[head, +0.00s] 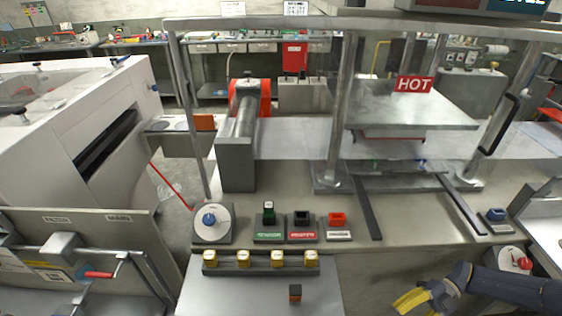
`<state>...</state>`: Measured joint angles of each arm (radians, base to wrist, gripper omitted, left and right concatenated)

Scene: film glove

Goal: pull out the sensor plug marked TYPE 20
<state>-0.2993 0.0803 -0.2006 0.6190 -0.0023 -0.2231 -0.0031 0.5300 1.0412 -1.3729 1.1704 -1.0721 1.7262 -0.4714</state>
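Several yellow-topped round pieces (243,259) stand in a row on a dark strip (262,270) at the front edge of the machine bench. They may be the sensor plugs; no TYPE 20 marking is readable on any of them. My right gripper (410,301), with yellow fingers, is low at the right, clear of the row and touching none of these pieces. Its finger gap is not clear. My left gripper is out of view.
Behind the row are a blue-knobbed dial (211,223) and green, black and red switches (302,227). A press plate with a HOT sign (414,84) stands on posts behind. A white machine (78,110) fills the left. The grey front surface (235,298) is mostly free.

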